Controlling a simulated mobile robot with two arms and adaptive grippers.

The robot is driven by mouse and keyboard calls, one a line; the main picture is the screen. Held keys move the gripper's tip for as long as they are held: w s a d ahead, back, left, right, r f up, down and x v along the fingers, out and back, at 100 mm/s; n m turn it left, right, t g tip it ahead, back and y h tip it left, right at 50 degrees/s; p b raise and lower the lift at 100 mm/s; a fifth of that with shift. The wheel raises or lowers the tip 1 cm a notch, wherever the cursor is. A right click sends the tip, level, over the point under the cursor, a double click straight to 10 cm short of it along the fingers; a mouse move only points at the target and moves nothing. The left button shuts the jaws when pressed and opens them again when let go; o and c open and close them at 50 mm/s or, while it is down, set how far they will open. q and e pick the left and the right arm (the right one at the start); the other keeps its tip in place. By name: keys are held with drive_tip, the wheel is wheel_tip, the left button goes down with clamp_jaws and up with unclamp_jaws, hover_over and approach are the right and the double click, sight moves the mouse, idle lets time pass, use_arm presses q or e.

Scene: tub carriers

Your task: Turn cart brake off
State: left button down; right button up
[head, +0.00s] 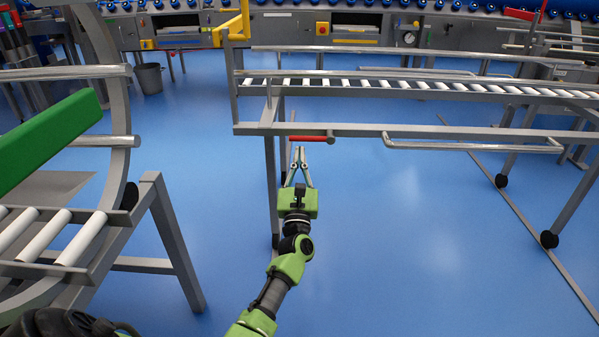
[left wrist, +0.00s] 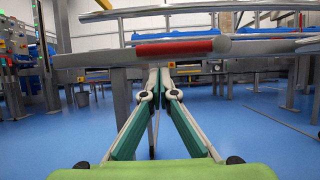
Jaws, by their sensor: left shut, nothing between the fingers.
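The cart (head: 440,132) is a grey metal frame with a bed of white rollers, at the upper right of the head view. A red-gripped lever (head: 308,139), likely the brake handle, sticks out along its lower front rail. The red lever also shows in the left wrist view (left wrist: 174,48), lying level just beyond and above the fingertips. My left gripper (head: 298,150) is shut and empty, its fingertips just below the lever; I cannot tell whether they touch it. My right gripper is not in view.
A second roller frame (head: 160,180) with a green panel (head: 45,140) stands close on the left. A bent metal handle (head: 470,147) hangs on the cart's front rail. A grey bin (head: 149,79) stands behind. The blue floor between the frames is clear.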

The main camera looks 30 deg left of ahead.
use_arm(q)
drive_tip(key=shift+s+d+r, duration=0.1)
drive_tip(key=shift+r, duration=0.55)
